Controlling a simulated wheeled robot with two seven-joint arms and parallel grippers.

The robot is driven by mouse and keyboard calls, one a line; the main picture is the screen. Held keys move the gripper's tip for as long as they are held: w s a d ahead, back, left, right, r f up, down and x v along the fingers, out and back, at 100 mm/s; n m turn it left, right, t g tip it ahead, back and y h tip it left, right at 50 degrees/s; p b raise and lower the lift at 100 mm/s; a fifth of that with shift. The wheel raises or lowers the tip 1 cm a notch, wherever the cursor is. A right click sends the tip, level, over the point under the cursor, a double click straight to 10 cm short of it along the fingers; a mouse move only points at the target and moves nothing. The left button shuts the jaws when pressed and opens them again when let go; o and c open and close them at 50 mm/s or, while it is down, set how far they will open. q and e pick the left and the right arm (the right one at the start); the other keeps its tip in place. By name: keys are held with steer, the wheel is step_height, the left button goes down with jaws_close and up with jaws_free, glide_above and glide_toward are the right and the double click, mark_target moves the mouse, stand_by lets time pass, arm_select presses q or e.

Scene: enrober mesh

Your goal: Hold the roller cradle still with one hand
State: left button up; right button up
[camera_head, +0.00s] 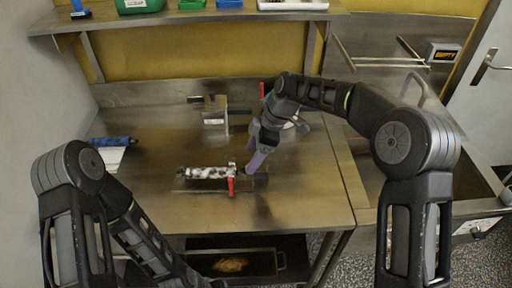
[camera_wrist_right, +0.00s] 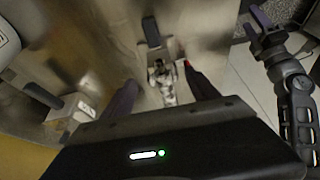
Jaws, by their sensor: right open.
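The roller cradle (camera_head: 208,173), a short whitish bar mottled with dark patches, lies near the middle of the steel table. A red upright part (camera_head: 231,186) stands at its right end. My right gripper (camera_head: 251,168) is open just beside that right end, pointing down. In the right wrist view the cradle (camera_wrist_right: 165,88) shows between the two spread fingers, and I see no clear contact. A dark block shows beyond it. My left arm is at the lower left in the head view, its gripper cut off. The left gripper (camera_wrist_right: 258,25) shows in the right wrist view with its fingers apart.
A metal stand (camera_head: 215,112) is behind the cradle on the steel table (camera_head: 300,190). A blue roller (camera_head: 112,142) lies at the left by a white sheet. A shelf (camera_head: 190,17) with bins runs above. The table's front is mostly clear.

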mark_target(242, 171)
steer(key=x, duration=0.8)
steer(key=shift+a+f, duration=0.1)
steer(key=shift+f, duration=0.15)
steer(key=shift+c, duration=0.3)
jaws_close()
stand_by(0.7)
